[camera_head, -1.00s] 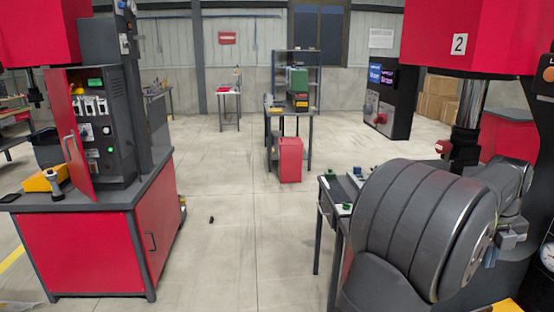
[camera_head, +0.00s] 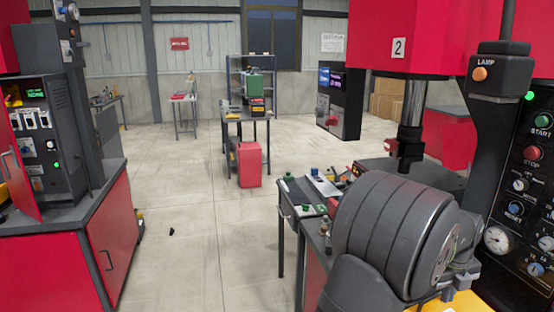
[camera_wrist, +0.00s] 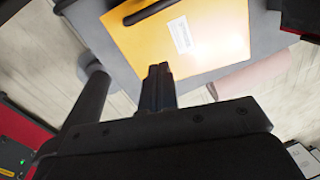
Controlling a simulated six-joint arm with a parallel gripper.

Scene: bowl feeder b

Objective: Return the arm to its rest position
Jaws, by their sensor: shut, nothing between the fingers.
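My gripper (camera_wrist: 158,84) shows in the wrist view with its two dark fingers together and nothing between them. In that view it is over or in front of a yellow-orange panel (camera_wrist: 185,40) with a white label; the distance between them is hard to tell. In the head view my dark grey arm fills the lower right, and my gripper's fingers cannot be made out there.
A red cabinet (camera_head: 110,235) with a grey top stands at left. A control panel (camera_head: 530,170) with buttons and gauges is at right. A small bench (camera_head: 290,200) with parts lies just beyond my arm. The floor (camera_head: 195,240) between is mostly clear.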

